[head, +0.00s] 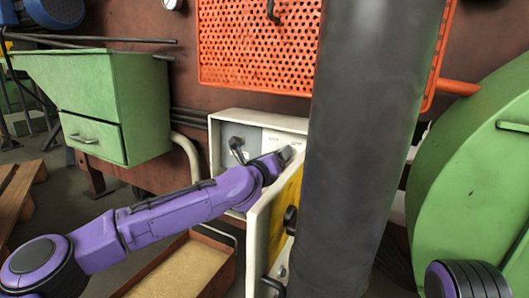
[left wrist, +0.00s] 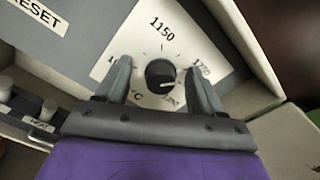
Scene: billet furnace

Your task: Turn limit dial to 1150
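The limit dial (left wrist: 161,74) is a round black knob on a white plate in the left wrist view. "1150" is printed above it, with other partly hidden numbers to the left and right. A light mark on the knob points to the lower right, away from 1150. My left gripper (left wrist: 158,68) is open, one finger on each side of the knob, with gaps visible; whether the fingers touch it cannot be told. In the head view my left gripper (head: 284,155) reaches into the pale control box (head: 226,118), hiding the dial. My right gripper is out of view.
The box's open door (head: 258,235), yellow inside, stands just right of my left forearm. A thick dark column (head: 370,150) blocks the view further right. Left are a green cabinet (head: 115,95) and a sand-filled tray (head: 180,272). A "RESET" label (left wrist: 35,15) sits beside the dial plate.

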